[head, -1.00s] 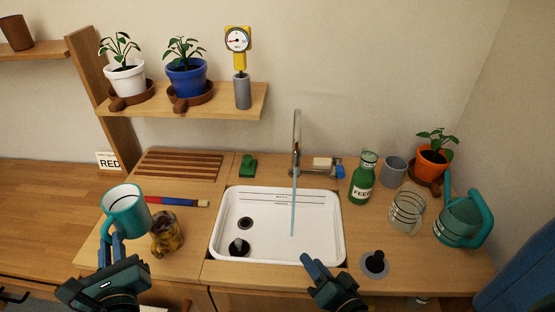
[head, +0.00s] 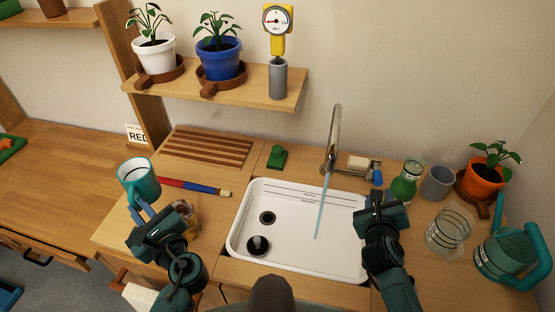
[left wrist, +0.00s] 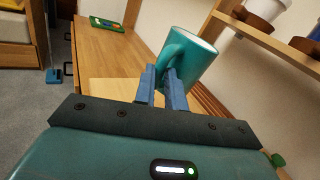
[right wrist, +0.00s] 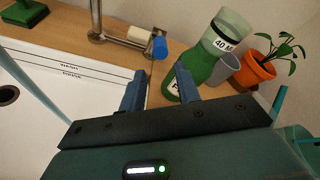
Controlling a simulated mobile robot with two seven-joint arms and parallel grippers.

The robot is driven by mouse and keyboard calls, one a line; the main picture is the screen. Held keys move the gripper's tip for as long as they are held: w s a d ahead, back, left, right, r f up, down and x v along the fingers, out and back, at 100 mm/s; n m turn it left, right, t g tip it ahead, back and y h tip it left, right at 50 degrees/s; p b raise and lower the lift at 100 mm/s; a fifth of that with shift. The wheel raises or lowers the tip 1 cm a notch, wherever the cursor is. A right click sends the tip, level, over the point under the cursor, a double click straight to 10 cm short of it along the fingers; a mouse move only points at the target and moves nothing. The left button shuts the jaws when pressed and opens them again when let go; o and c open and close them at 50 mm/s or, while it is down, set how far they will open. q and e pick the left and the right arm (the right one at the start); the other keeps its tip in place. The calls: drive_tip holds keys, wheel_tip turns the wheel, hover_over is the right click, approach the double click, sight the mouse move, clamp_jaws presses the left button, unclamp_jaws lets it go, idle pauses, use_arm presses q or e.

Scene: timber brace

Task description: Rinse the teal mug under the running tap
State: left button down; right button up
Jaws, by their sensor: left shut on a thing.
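The teal mug (head: 139,180) is in my left gripper (head: 140,208), held left of the sink by its handle side. The left wrist view also shows the mug (left wrist: 188,58) tilted, with the blue fingers (left wrist: 163,85) closed at its handle. A thin stream of water (head: 323,205) runs from the tap (head: 335,135) into the white sink (head: 245,205). My right gripper (head: 382,198) is over the sink's right edge. In the right wrist view its fingers (right wrist: 160,92) are apart with nothing between them.
A green bottle (head: 404,188), grey cup (head: 438,183), glass jar (head: 448,231), orange plant pot (head: 484,178) and teal watering can (head: 507,255) crowd the right counter. An amber jar (head: 186,219) stands behind my left gripper. A black plug (head: 258,245) sits in the sink.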

sight(378, 179)
drive_tip(key=x, duration=1.1)
drive_tip(key=shift+c, duration=0.3)
clamp_jaws()
